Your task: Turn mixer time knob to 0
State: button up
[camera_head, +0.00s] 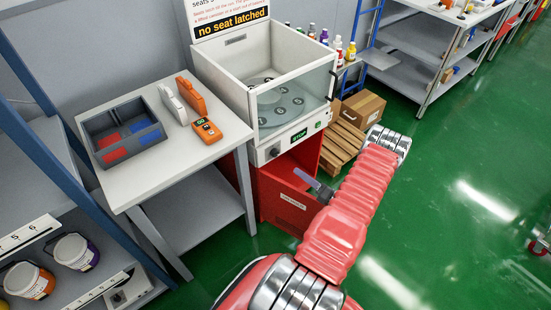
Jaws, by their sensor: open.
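The mixer (222,56) is a white cabinet with a clear front window, standing on a red base. Its dark round time knob (274,153) is on the front panel below the window, left of a small green-lit display (299,135). The knob's setting is too small to read. My gripper (309,182) shows only in part, as a grey tip sticking out from behind my red arm. It is below and right of the knob, apart from it, in front of the red base. The rest of the gripper is hidden by the arm.
A white table (150,172) left of the mixer holds a dark bin (103,156) with red and blue items, and an orange handheld device (207,129). A cardboard box (364,108) and wooden pallet (340,150) sit right of the mixer.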

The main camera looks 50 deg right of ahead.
aim_at(276, 155)
dwell(0.4)
jog(key=w, duration=0.4)
jog(key=w+d, duration=0.1)
jog(key=w, duration=0.8)
jog(key=shift+w+d, duration=0.25)
jog(key=shift+w, duration=0.05)
jog(key=c, duration=1)
